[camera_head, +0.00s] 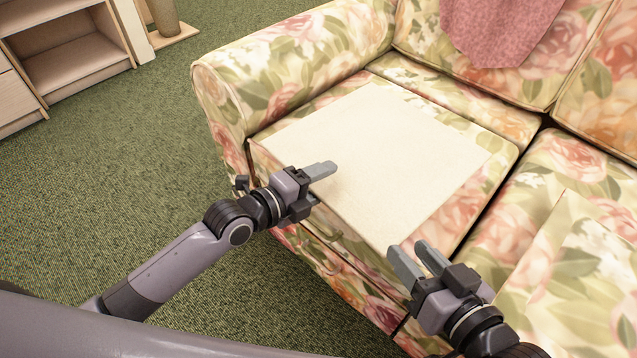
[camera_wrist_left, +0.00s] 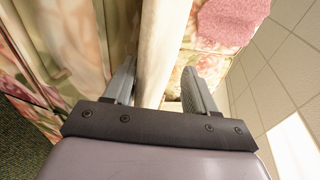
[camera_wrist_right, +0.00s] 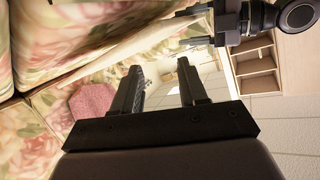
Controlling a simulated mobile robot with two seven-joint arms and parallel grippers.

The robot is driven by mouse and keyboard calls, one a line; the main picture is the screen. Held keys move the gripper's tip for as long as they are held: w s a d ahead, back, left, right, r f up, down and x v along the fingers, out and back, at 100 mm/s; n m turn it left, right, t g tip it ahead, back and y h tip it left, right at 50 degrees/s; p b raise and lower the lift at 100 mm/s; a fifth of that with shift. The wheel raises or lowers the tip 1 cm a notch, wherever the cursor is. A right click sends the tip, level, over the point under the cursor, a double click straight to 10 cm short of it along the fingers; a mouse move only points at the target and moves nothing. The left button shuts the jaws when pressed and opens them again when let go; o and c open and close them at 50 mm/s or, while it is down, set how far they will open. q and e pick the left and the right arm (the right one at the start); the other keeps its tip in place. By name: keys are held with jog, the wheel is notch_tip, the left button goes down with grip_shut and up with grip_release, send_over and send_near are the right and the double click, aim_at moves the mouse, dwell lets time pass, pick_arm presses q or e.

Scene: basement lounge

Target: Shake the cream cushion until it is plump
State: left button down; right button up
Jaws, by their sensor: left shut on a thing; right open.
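The cream cushion (camera_head: 385,150) is a flat, pale square over the floral sofa's left seat in the head view. My left gripper (camera_head: 322,182) is shut on its near left edge. In the left wrist view the cushion (camera_wrist_left: 163,45) shows edge-on between the two fingers (camera_wrist_left: 155,85). My right gripper (camera_head: 418,258) is open and empty, beside the cushion's near right corner. In the right wrist view nothing lies between its fingers (camera_wrist_right: 162,85). The cushion's underside is mostly hidden in the head view.
The floral sofa (camera_head: 305,62) has a rounded arm on the left and another seat on the right. A pink cloth (camera_head: 500,30) hangs over its back. A wooden shelf unit (camera_head: 75,50) stands at the upper left. Green carpet (camera_head: 120,150) is clear left of the sofa.

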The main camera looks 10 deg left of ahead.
pick_arm(q)
jog(key=shift+s+a+f+g, duration=0.1)
jog(key=shift+s+f+g, duration=0.1)
jog(key=shift+f, duration=0.25)
jog(key=shift+s+a+f+g, duration=0.1)
jog(key=shift+s+f, duration=0.05)
jog(key=shift+f, duration=0.3)
jog(key=shift+r+p, duration=0.3)
jog(key=shift+p, duration=0.2)
jog(key=r+p, duration=0.1)
jog(key=s+a+r+p, duration=0.1)
jog(key=shift+r+p, duration=0.15)
jog(key=shift+p, duration=0.2)
jog(key=s+a+r+p, duration=0.2)
jog(key=r+p, duration=0.3)
jog(key=p, duration=0.1)
jog(key=s+a+r+p, duration=0.1)
jog(key=s+r+p, duration=0.1)
jog(key=r+p, duration=0.3)
jog(key=shift+s+a+r+p, duration=0.2)
jog(key=shift+a+r+p, duration=0.1)
jog(key=shift+a+p, duration=0.15)
pick_arm(e)
jog(key=s+d+g+h, duration=0.2)
jog(key=s+d+h, duration=0.2)
jog(key=d, duration=0.4)
jog(key=shift+d+f+m+h, duration=0.25)
jog(key=shift+d+m+h, duration=0.05)
jog(key=shift+d, duration=0.1)
